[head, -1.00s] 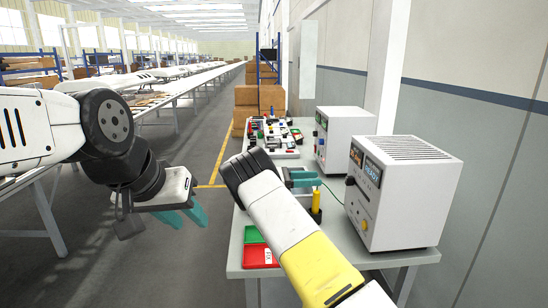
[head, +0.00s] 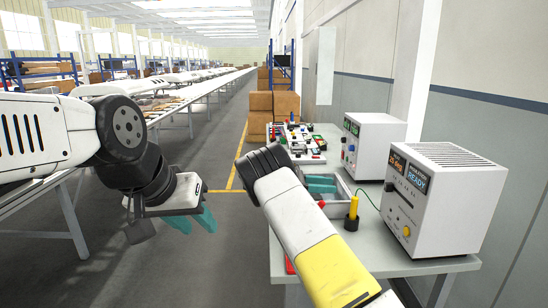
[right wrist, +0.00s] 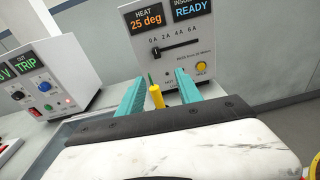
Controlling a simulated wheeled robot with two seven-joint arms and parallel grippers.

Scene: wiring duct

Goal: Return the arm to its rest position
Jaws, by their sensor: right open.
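My left gripper (head: 196,220) hangs over the floor at the left of the head view, its teal fingers pointing down and right, clear of the bench; its gap is hard to make out. My right arm reaches over the bench (head: 385,264), and its gripper (head: 322,185) shows teal fingers partly hidden behind the arm. In the right wrist view the right gripper (right wrist: 160,92) is open. A yellow-handled tool (right wrist: 156,96) shows between its fingers in the picture; it stands upright in a dark holder in the head view (head: 353,208), apart from the fingers.
A white READY instrument (head: 440,220) stands at the bench's right, with a second instrument (head: 372,150) behind it. A grey tray (head: 340,203) lies beneath the right gripper. A board of components (head: 295,140) is farther back. The floor left of the bench is free.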

